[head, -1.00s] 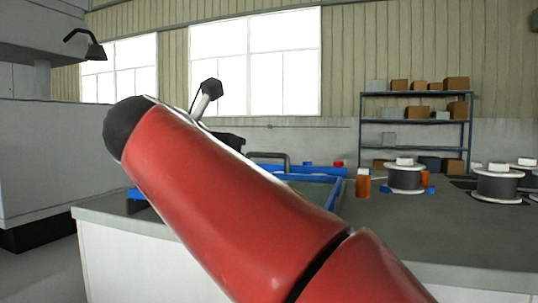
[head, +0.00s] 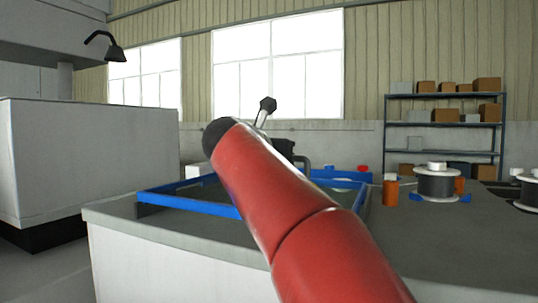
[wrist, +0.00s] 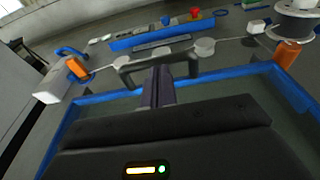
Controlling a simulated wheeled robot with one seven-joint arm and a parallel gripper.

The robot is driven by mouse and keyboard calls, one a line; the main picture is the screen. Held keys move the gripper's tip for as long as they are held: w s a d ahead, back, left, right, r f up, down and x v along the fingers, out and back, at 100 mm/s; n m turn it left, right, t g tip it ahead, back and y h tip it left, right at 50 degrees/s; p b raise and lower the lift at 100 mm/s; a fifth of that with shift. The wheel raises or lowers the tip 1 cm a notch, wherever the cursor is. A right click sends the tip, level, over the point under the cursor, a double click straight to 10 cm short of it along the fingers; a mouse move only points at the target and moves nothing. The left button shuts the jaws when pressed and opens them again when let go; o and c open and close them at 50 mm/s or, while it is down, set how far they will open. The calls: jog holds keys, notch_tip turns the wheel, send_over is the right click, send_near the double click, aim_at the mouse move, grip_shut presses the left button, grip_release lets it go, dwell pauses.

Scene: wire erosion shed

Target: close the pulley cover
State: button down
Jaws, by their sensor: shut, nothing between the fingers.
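The pulley cover is a blue-framed, see-through panel (head: 190,206) on the grey workbench, partly hidden by my red arm in the head view. In the wrist view its blue frame (wrist: 62,132) runs around my gripper. A dark bar handle (wrist: 126,73) stands at its far side, just beyond my fingertips. My gripper (wrist: 163,76) is shut and empty, its fingers pointing at the handle. I cannot tell whether they touch it. White pulleys (wrist: 205,47) with a wire show past the handle. In the head view the gripper is mostly hidden behind my arm.
A wire spool (head: 437,184) and an orange post (head: 391,192) stand on the bench at the right. A large grey machine (head: 90,155) is at the left.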

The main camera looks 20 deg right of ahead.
jog(key=shift+x, duration=0.95)
